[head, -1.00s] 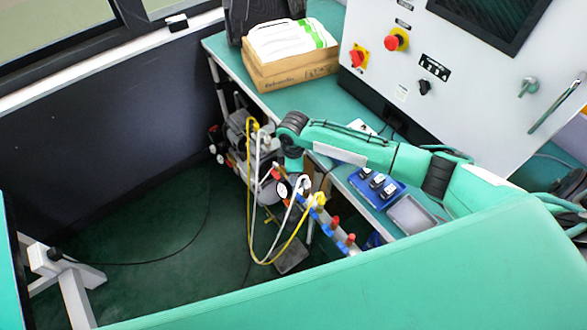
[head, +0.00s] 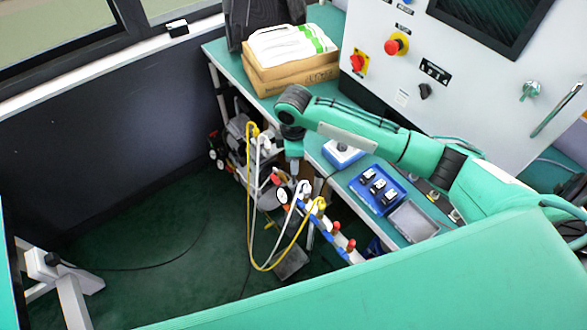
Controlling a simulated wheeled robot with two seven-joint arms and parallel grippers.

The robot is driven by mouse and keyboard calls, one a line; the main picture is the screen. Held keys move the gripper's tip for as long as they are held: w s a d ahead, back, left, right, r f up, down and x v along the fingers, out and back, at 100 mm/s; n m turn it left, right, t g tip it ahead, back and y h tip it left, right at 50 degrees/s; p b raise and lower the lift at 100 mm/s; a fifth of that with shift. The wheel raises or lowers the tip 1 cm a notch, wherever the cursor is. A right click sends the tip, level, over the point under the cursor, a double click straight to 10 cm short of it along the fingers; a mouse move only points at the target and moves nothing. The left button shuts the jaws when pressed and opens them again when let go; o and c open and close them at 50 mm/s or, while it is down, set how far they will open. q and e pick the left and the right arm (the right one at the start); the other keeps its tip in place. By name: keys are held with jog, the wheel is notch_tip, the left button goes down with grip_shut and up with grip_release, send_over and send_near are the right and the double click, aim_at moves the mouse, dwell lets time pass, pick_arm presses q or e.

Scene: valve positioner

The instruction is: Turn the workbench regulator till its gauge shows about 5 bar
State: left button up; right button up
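The regulator's small round white gauge (head: 282,195) sits at the left end of the blue manifold (head: 312,213), beside the workbench's front edge. Its dial is too small to read, and the regulator's knob cannot be made out clearly. My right arm reaches in from the right over the bench, with its wrist bent downward. My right gripper (head: 294,176) is just above the gauge, small and partly lost against the clutter. I cannot tell whether it touches the regulator or how its fingers stand. My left gripper is not in view.
Yellow (head: 249,205) and white hoses loop down from the manifold. A control cabinet (head: 450,80) stands behind. Open dark floor (head: 150,240) lies left.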

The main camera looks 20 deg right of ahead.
jog(key=shift+r, duration=2.3)
